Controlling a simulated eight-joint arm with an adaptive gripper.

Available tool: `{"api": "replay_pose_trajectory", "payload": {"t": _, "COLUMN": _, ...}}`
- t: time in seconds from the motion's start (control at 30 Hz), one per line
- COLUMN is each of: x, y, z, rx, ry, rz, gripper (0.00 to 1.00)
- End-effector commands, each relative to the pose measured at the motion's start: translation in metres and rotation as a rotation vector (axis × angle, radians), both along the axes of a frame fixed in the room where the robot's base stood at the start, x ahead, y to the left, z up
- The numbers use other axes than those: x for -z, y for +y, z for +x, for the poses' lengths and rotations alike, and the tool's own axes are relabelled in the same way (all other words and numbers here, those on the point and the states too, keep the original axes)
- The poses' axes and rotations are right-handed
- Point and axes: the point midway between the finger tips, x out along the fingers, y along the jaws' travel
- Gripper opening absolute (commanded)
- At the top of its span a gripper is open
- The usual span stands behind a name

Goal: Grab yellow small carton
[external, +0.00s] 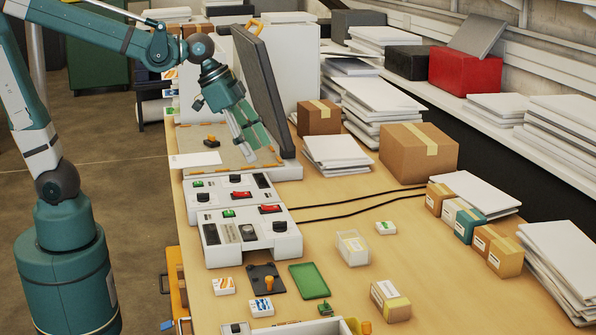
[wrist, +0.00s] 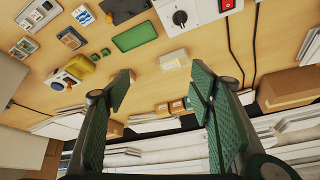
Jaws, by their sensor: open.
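A small tan carton (external: 390,300) with a white label and yellowish tape stands on the near right of the table in the external view. I cannot pick it out in the wrist view, where a finger may cover it. Several small cartons (external: 483,239) stand in a row behind it, brown, white and teal. Some of this row shows between my fingers in the wrist view (wrist: 178,106).
White control boxes (external: 250,232) stand mid-table with black cables beside them. A clear box (external: 352,249) and green tray (external: 309,281) lie near the tan carton. A large carton (external: 417,153) and paper stacks (external: 571,262) line the far side. Some bare tabletop surrounds the tan carton.

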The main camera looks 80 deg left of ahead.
Motion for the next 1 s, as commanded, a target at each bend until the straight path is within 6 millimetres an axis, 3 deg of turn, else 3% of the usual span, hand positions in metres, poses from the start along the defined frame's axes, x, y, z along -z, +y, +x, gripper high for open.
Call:
{"api": "replay_pose_trajectory", "payload": {"t": 0.47, "x": 0.012, "y": -0.050, "z": 0.074, "rx": 0.213, "ry": 0.045, "rz": 0.027, "gripper": 0.54}}
{"api": "replay_pose_trajectory", "payload": {"t": 1.0, "x": 0.048, "y": -0.112, "z": 0.152, "rx": 0.460, "ry": 0.081, "rz": 0.046, "gripper": 0.54}}
